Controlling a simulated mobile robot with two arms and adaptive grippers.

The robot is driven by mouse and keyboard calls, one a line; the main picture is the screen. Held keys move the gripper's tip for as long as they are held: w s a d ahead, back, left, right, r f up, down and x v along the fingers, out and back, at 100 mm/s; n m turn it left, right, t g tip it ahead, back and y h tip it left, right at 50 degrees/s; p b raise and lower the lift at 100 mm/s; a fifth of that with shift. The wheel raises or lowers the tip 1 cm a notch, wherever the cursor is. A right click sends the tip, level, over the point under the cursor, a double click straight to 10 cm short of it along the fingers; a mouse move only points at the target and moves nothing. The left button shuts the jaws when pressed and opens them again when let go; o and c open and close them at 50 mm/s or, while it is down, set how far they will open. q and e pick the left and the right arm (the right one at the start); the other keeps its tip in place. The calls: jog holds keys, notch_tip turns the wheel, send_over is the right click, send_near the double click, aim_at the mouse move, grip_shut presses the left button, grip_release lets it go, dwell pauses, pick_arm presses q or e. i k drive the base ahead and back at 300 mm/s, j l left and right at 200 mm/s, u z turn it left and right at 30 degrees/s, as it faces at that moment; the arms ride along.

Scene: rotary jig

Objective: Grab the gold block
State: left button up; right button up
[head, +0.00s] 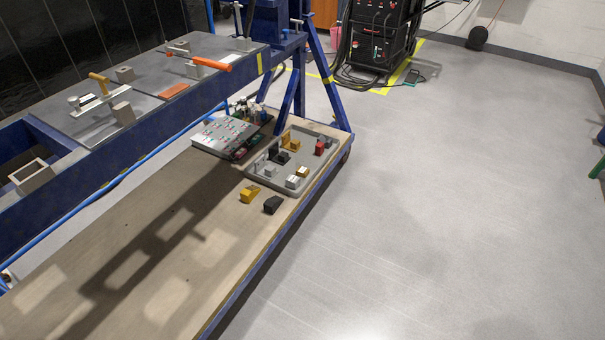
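A gold-yellow block (250,194) lies on the wooden lower bench, just outside the near left edge of a grey tray. I cannot tell from this view which of the two is the gold block named in the task. Neither of my grippers is in view.
A black block (273,204) lies beside the gold-yellow one. A light panel with coloured marks (225,134) stands left of the tray. The blue-framed jig (150,112) rises along the left. The wooden bench (150,275) is clear nearer me; grey floor (430,210) is open to the right.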

aim_at(301, 171)
jog(key=i+u, duration=0.1)
jog(key=u, duration=0.6)
jog(key=i+l+u, duration=0.25)
jog(key=l+u, duration=0.3)
jog(key=l, duration=0.2)
jog(key=i+l+u, duration=0.25)
jog(key=l, duration=0.15)
jog(key=l+u, duration=0.25)
jog(key=l, duration=0.15)
jog(key=k, duration=0.05)
